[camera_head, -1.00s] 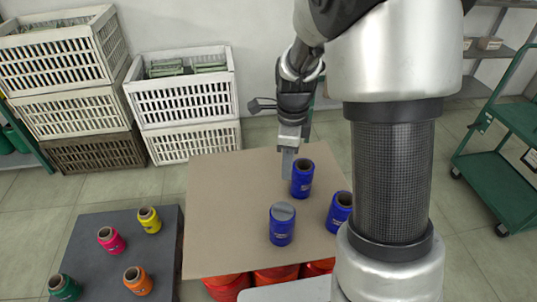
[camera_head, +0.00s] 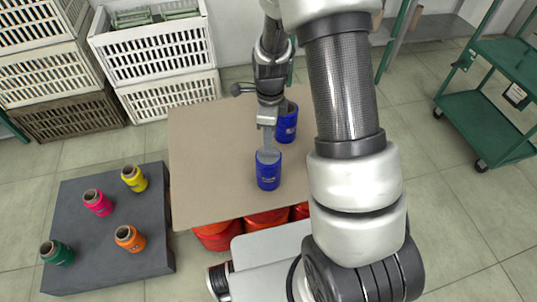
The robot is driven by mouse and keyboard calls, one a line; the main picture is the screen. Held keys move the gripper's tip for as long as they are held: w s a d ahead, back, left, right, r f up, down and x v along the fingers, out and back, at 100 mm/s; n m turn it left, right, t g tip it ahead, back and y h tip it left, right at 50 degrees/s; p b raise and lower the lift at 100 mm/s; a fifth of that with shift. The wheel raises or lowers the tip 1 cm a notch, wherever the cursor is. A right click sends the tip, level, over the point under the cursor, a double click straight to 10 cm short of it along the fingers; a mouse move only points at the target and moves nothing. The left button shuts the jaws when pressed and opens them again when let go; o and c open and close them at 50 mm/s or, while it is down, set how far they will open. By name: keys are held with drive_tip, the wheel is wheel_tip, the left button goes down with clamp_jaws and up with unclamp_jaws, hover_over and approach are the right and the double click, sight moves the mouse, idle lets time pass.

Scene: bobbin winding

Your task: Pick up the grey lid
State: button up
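The grey lid (camera_head: 268,156) lies on top of a blue spool (camera_head: 268,177) standing upright on the brown board. My gripper (camera_head: 268,148) points down with its fingertips at the lid's far edge, just above or touching it; I cannot tell which. From this side I cannot see whether the fingers are apart or closed. A second blue spool (camera_head: 287,125) stands behind to the right, partly covered by my arm.
The brown board (camera_head: 205,150) rests on red spools (camera_head: 220,235). On a dark grey platform (camera_head: 85,220) at left stand yellow (camera_head: 134,179), pink (camera_head: 98,203), orange (camera_head: 129,238) and green (camera_head: 57,253) spools. White crates (camera_head: 160,60) stand behind. A green cart (camera_head: 490,115) is at right.

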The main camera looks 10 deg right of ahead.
sight(268, 154)
drive_tip(key=f, duration=0.2)
drive_tip(key=f+b, duration=0.1)
drive_tip(key=f, duration=0.1)
drive_tip(key=shift+a+f, duration=0.2)
drive_tip(key=shift+f, duration=0.2)
drive_tip(key=shift+c, duration=0.5)
clamp_jaws()
drive_tip(key=shift+r, duration=0.15)
